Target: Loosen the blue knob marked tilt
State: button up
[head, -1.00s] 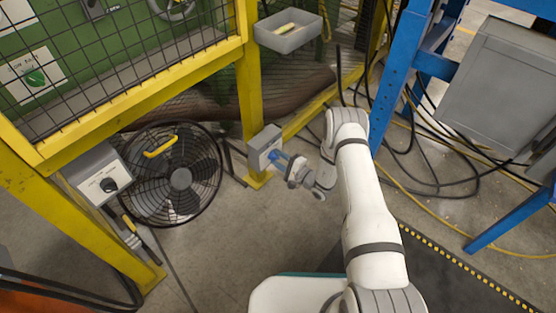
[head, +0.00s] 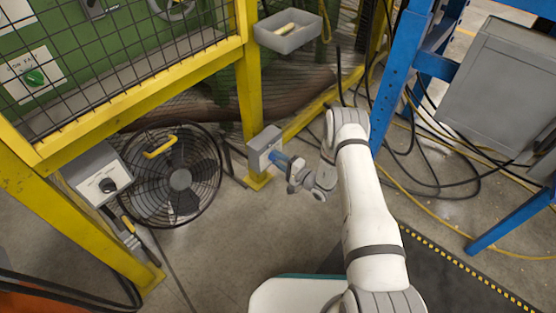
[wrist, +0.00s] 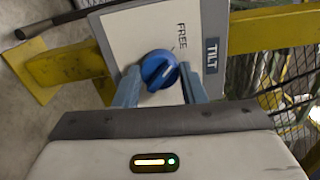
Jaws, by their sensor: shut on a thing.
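The blue knob (wrist: 158,70) sits on the pale face of a grey box, beside a dark label reading TILT (wrist: 211,56) and the word FREE. A light pointer line shows on the knob. My gripper (wrist: 160,82) has one blue finger on each side of the knob and is shut on it. In the head view my gripper (head: 279,158) is at the front of the grey box (head: 262,144) on the yellow post; the knob is hidden there.
A black fan (head: 180,178) stands left of the box. Another grey box with a black knob (head: 107,185) is on the yellow frame farther left. A grey bin (head: 288,34) hangs above. Cables (head: 440,165) lie on the floor at right.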

jog(key=o, duration=1)
jog(key=p+v, duration=0.2)
jog(key=v, duration=0.5)
jog(key=shift+s+d+p, duration=0.25)
jog(key=shift+d+p, duration=0.05)
jog(key=shift+d, duration=0.05)
